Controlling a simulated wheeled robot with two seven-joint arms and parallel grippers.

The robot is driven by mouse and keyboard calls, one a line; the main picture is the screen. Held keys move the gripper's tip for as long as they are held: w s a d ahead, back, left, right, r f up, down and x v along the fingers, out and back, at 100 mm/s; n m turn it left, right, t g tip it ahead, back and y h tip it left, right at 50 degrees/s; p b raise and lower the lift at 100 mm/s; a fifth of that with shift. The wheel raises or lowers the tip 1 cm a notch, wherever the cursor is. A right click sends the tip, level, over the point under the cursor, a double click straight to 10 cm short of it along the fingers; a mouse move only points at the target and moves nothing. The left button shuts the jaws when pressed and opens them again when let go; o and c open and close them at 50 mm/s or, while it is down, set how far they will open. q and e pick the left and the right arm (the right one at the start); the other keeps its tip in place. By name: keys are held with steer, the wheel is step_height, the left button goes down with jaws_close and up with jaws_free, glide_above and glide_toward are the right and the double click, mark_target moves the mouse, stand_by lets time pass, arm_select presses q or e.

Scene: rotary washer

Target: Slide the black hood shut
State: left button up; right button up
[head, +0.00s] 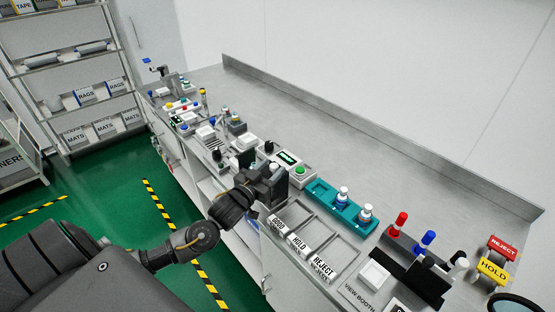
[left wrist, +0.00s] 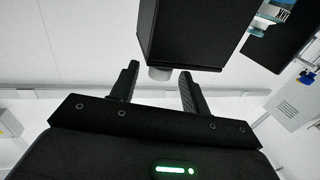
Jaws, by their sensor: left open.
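A black box-shaped part (left wrist: 192,30), which looks like the hood, hangs over the upper middle of the left wrist view. A short pale grey knob (left wrist: 160,73) sticks out from its lower edge. My left gripper (left wrist: 158,82) is open, with one finger on each side of the knob in that view; I cannot tell whether they touch it. In the head view my left gripper (head: 268,188) is at the front edge of the bench. It merges there with dark parts, so the hood's outline and how far it is open are unclear. My right gripper is not in view.
A teal rack (head: 318,190) with white bottles stands right of the gripper. In front of it are trays labelled GOOD, HOLD and REJECT (head: 322,266). Red and blue posts (head: 401,222) and a black panel (head: 425,284) stand farther right. The back of the bench (head: 400,165) is clear.

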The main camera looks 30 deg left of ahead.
mark_target(276, 164)
arm_select(q)
steer(key=shift+w+d+p, duration=0.1)
steer(key=shift+w+p, duration=0.25)
steer(key=shift+w, duration=1.65)
steer(key=shift+c, duration=0.3)
jaws_close()
